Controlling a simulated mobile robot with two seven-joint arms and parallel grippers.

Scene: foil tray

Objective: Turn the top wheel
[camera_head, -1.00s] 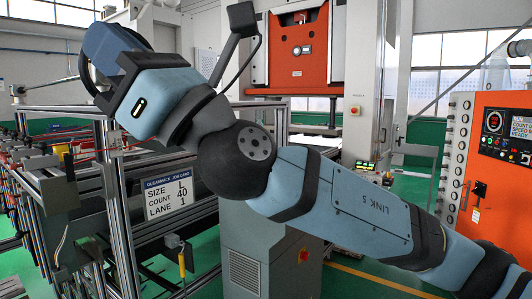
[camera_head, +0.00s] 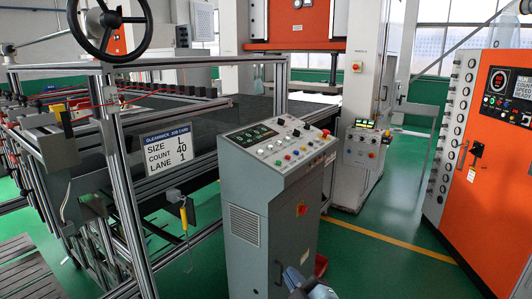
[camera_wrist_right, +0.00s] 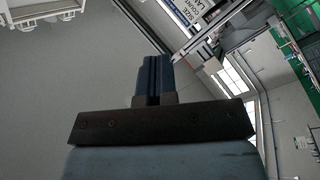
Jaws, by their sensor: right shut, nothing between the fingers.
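The top wheel is a black handwheel (camera_head: 104,52) on a metal frame at the upper left of the head view, cut off by the top edge. Its spokes and hub show and nothing touches it. My right gripper (camera_head: 292,274) shows only at the bottom edge of the head view, low in front of the grey console and well away from the wheel. In the right wrist view its two dark blue fingers (camera_wrist_right: 156,58) are together, with nothing between them. The wheel does not show in that view. My left gripper is in neither view.
A grey control console (camera_head: 270,220) with buttons stands in the centre, close to my right gripper. An orange cabinet (camera_head: 490,190) stands at the right. Green floor (camera_head: 385,270) is clear between them.

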